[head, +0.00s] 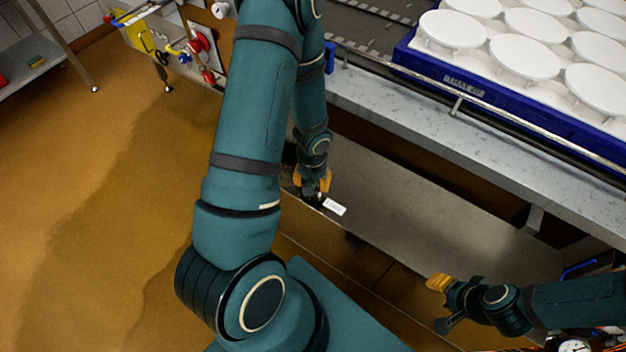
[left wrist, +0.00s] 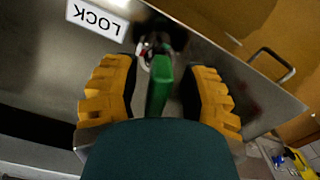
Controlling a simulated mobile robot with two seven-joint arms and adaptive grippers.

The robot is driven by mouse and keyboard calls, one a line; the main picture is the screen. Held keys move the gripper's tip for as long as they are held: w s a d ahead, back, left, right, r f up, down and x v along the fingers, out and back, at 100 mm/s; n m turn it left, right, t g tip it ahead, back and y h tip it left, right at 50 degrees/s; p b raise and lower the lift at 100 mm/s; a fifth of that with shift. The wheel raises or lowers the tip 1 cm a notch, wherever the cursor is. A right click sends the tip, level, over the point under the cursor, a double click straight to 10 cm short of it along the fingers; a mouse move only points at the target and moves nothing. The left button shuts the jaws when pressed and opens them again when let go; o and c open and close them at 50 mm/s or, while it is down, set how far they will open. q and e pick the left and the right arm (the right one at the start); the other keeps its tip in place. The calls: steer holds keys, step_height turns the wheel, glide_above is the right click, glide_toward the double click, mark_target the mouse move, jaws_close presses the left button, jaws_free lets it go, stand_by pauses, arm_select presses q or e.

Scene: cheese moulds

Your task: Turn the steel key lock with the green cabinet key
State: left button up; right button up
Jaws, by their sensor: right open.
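The green cabinet key (left wrist: 160,84) shows in the left wrist view, its far end at the small steel key lock (left wrist: 150,47) in the metal panel. How deep it sits is hidden. My left gripper (left wrist: 163,95) has one orange-tipped finger on each side of the key, with dark gaps between key and fingers; it looks open around it. In the head view my left gripper (head: 312,186) is at the panel beside the white label, and hides the lock and key. My right gripper (head: 440,303) is open and empty at the lower right, away from the lock.
The white LOCK label (left wrist: 98,18) is next to the lock. The steel panel (head: 430,215) runs below a grey counter edge (head: 440,125). A blue tray (head: 465,85) with white round moulds stands above. A handle (left wrist: 274,66) sticks out in the left wrist view.

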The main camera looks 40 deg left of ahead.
arm_select(q)
steer(key=shift+w+r, duration=0.1)
steer(key=shift+r, duration=0.05)
steer(key=shift+r, duration=0.2)
step_height(320, 180, up, 11)
steer(key=shift+r, duration=0.2)
stand_by(0.4)
